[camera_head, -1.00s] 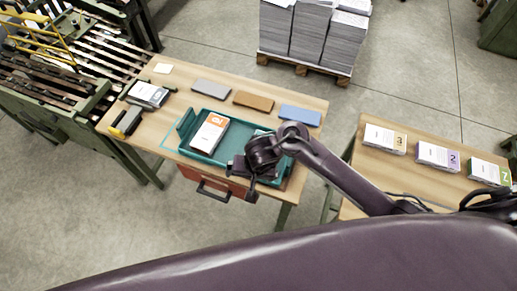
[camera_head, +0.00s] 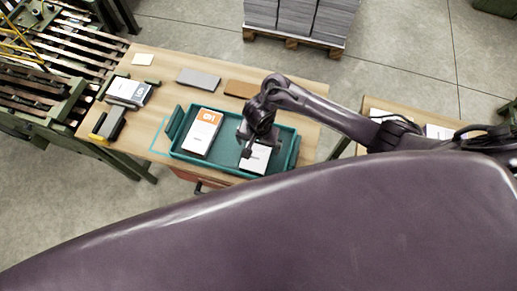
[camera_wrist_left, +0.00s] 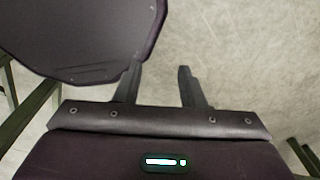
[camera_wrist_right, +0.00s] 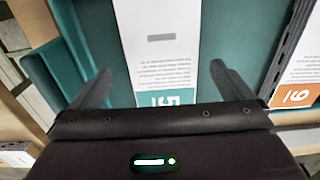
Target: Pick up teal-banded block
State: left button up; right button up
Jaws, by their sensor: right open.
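The teal-banded block (camera_wrist_right: 160,45) is white with printed text and a teal end band. It lies in the teal tray (camera_wrist_right: 85,25). In the head view the block (camera_head: 256,160) is in the tray's right part, partly hidden by my right gripper (camera_head: 247,148). In the right wrist view my right gripper (camera_wrist_right: 161,70) is open, with its fingers on either side of the block and visible space beside each; I cannot tell the height gap. My left gripper (camera_wrist_left: 158,70) is open and empty above bare floor.
An orange-banded block (camera_head: 203,131) lies in the tray's left part. A grey slab (camera_head: 199,78) and a brown slab (camera_head: 240,88) lie behind the tray. Another block (camera_head: 128,91) sits at the table's left. A second table (camera_head: 377,103) stands right.

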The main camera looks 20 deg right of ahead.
aim_at(258, 148)
jog(key=f, duration=0.3)
jog(key=shift+w, duration=0.35)
jog(key=shift+f, duration=0.15)
jog(key=c, duration=0.8)
jog(key=shift+c, duration=1.3)
pick_arm(q)
jog(key=shift+w+f, duration=0.2)
jog(key=shift+w, duration=0.4)
jog(key=shift+w+f, duration=0.2)
jog(key=shift+w, duration=0.4)
pick_arm(e)
jog(key=shift+c, duration=0.5)
pick_arm(q)
jog(key=shift+w, duration=0.1)
